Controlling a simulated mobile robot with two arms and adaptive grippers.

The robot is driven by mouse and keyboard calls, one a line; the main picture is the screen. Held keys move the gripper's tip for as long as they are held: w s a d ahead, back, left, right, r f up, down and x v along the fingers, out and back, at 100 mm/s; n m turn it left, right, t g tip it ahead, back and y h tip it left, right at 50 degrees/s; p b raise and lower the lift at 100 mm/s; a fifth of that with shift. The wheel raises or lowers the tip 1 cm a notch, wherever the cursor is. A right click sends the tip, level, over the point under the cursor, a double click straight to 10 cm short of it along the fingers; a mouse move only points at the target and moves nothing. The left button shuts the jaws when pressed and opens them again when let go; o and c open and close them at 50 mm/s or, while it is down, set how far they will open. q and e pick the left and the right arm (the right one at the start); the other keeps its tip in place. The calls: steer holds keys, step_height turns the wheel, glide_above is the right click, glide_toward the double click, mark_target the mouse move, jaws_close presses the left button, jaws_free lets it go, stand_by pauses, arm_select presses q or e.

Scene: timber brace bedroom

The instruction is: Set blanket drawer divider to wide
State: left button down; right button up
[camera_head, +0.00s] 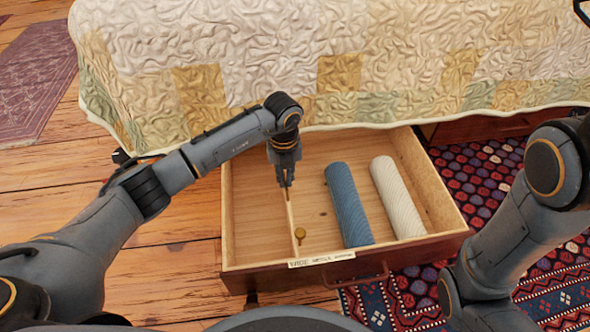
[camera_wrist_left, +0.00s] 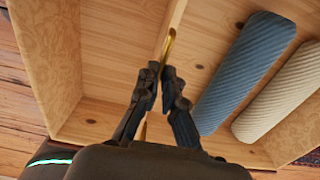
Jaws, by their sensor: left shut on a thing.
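The open wooden blanket drawer (camera_head: 446,212) holds a thin upright wooden divider (camera_head: 292,218), standing left of the middle and running front to back. My left gripper (camera_head: 287,185) points down into the drawer and is shut on the divider near its back part. The wrist view shows the fingertips (camera_wrist_left: 160,72) on either side of the divider (camera_wrist_left: 176,14), hiding part of it. My right gripper is out of view.
A rolled blue blanket (camera_head: 349,205) and a rolled cream blanket (camera_head: 398,197) lie in the right compartment. The left compartment is empty. The quilted bed (camera_head: 340,60) overhangs the drawer's back. A patterned rug (camera_head: 475,190) lies to the right. My right arm is at the right.

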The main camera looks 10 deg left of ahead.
arm_select(q)
steer(key=shift+a, duration=0.25)
steer(key=c, duration=1.5)
jaws_free()
steer(key=shift+s+a, duration=0.1)
step_height(320, 180, up, 12)
